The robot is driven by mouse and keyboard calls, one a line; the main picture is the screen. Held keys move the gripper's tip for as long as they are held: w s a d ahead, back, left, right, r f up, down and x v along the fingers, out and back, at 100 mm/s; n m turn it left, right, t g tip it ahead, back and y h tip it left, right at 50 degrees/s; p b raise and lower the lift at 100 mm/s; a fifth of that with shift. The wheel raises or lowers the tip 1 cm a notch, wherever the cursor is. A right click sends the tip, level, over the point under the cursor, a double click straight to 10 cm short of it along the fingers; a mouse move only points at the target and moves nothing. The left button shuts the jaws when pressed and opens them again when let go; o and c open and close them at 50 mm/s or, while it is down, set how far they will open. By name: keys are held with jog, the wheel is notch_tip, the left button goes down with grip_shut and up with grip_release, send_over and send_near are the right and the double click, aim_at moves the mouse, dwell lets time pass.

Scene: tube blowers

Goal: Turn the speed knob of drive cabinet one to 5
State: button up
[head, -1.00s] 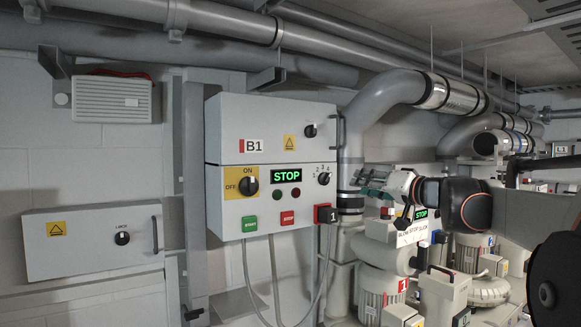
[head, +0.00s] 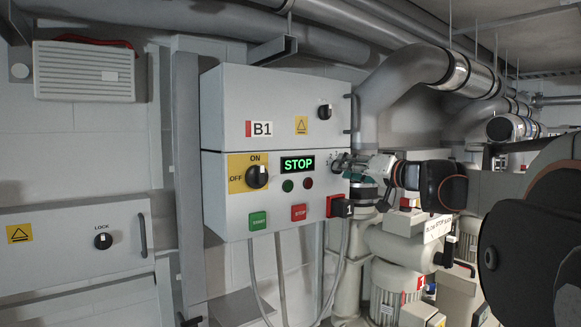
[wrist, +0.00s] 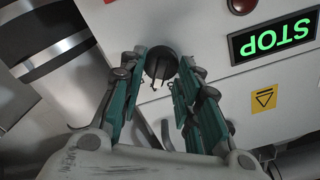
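Cabinet B1 (head: 225,125) is a grey wall box. Its display (head: 297,164) reads STOP in green, and it appears upside down in the wrist view (wrist: 272,38). The black speed knob (wrist: 161,62) shows in the wrist view, between my fingertips. My gripper (wrist: 161,66) is open around the knob, with a finger on each side. I cannot tell whether either finger touches it.
The ON/OFF switch (head: 257,177) on its yellow plate points up toward ON. Green start (head: 258,221) and red stop (head: 298,212) buttons sit below. A door handle (head: 355,114) projects above; pipes and blowers stand right.

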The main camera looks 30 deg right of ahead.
jog(key=shift+w, duration=0.2)
jog(key=shift+s+r, duration=0.1)
jog(key=shift+s, duration=0.05)
grip_shut()
jog(key=m, duration=0.1)
jog(key=m+b, duration=0.1)
jog(key=m, duration=0.1)
jog(key=shift+d+f+m, duration=0.1)
jog(key=shift+f+m, duration=0.1)
jog(key=shift+m, duration=0.1)
jog(key=shift+m+b, duration=0.4)
jog(key=shift+m, duration=1.3)
